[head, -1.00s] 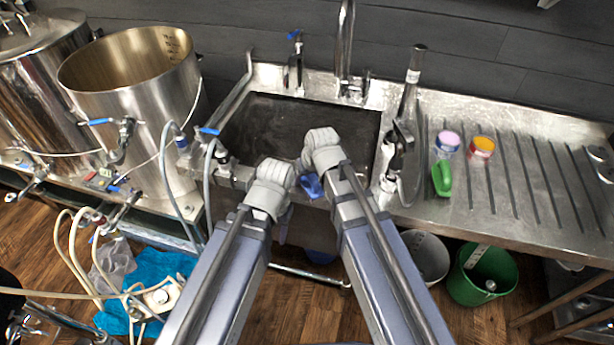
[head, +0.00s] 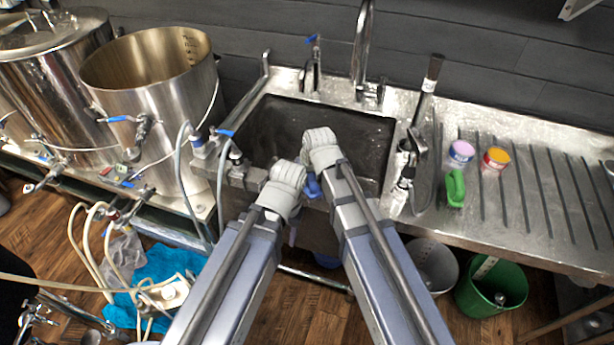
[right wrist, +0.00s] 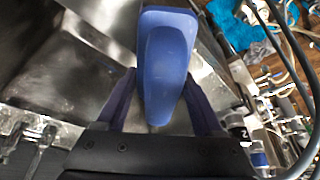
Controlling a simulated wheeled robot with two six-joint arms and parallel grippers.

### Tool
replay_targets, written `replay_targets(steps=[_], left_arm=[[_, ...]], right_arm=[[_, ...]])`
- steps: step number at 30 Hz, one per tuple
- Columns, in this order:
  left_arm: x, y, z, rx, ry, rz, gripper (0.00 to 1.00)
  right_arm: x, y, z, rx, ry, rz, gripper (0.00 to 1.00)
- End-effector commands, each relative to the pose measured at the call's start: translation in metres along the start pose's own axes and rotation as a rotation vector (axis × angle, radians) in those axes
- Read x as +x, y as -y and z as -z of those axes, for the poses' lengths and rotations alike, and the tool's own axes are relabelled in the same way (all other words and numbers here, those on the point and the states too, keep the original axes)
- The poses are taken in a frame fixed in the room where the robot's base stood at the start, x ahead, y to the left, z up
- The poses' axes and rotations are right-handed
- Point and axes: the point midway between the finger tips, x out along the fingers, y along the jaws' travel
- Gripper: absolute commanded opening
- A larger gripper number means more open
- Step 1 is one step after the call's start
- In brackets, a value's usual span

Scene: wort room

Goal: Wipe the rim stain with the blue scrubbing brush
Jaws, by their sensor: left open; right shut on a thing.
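The blue scrubbing brush (right wrist: 166,62) fills the upper middle of the right wrist view, between the two fingers of my right gripper (right wrist: 160,80), which is shut on it. In the head view a small blue part of the brush (head: 313,187) shows between my two wrists, at the sink's front edge. My right fingers are hidden there behind my arm. My left gripper (head: 292,236) is mostly hidden beneath its wrist, low in front of the sink, open, with nothing seen in it. The sink (head: 262,135) has a metal rim. I cannot make out the stain.
A steel kettle (head: 170,120) with hoses stands left of the sink. A faucet (head: 363,50) rises behind. A green bucket (head: 490,288) stands below.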

Motion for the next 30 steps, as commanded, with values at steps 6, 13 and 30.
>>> replay_targets(steps=[6, 13, 30], left_arm=[[-0.026, 0.003, -0.002, 0.0, 0.0, 0.0, 0.5], [-0.048, 0.005, -0.003, 0.0, 0.0, 0.0, 0.5], [-0.059, 0.006, -0.004, 0.0, 0.0, 0.0, 0.5]], right_arm=[[-0.024, 0.0, 0.01, 0.0, 0.0, 0.0, 0.24], [-0.044, 0.0, 0.018, 0.0, 0.0, 0.0, 0.24], [-0.055, -0.001, 0.022, 0.0, 0.0, 0.0, 0.24]])
